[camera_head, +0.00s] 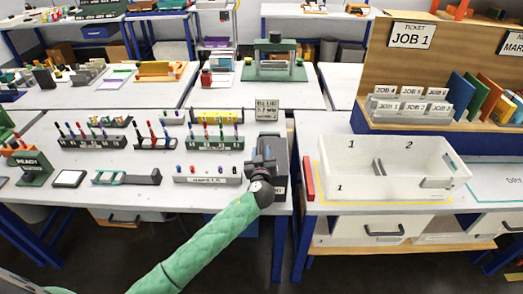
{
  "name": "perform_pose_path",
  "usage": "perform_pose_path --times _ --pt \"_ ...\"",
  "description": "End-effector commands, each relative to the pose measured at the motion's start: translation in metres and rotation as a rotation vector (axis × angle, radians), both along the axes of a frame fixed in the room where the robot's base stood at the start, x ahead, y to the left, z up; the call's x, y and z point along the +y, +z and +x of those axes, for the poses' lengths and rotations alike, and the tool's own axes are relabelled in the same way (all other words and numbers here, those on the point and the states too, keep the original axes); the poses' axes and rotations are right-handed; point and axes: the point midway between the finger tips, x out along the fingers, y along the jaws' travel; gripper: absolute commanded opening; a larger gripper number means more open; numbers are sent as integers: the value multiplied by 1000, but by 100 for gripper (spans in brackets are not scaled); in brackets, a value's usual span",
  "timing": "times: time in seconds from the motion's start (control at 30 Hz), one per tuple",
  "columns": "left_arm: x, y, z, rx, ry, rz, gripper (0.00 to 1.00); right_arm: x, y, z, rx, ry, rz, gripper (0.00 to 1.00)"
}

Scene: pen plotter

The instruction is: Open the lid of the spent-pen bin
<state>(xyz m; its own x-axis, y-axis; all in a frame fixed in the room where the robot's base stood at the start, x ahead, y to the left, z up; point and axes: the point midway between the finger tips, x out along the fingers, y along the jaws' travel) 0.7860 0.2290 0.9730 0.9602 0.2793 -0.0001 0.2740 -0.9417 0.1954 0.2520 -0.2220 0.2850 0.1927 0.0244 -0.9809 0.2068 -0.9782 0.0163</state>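A dark grey box with a small white label on its front, which looks like the spent-pen bin (281,160), stands at the right end of the left-hand table. The label is too small to read. My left arm, in a green sleeve, reaches up from the bottom left. My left gripper (263,158) is at the bin's top and covers much of it. I cannot tell whether its fingers touch the lid, or whether they are open or shut. The lid's state is hidden behind the gripper. My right gripper is not in view.
A white pen block (207,175) lies just left of the bin, with pen racks (216,142) behind. A small sign (266,110) stands behind the bin. A red bar (308,178) and a white tray (445,178) lie on the right-hand table, across a narrow gap.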

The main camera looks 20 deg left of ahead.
Motion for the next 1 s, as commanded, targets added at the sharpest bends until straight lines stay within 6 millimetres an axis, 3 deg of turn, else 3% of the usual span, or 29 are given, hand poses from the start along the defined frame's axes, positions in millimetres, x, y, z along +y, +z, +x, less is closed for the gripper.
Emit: perform_pose_path --times 0.37,0.53,1.0 --pt "1 -1 3 1 0 1 34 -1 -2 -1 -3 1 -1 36" --pt "1 -1 3 1 0 1 1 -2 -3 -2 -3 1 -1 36" --pt "-1 2 3 8 -1 33 0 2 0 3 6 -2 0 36"
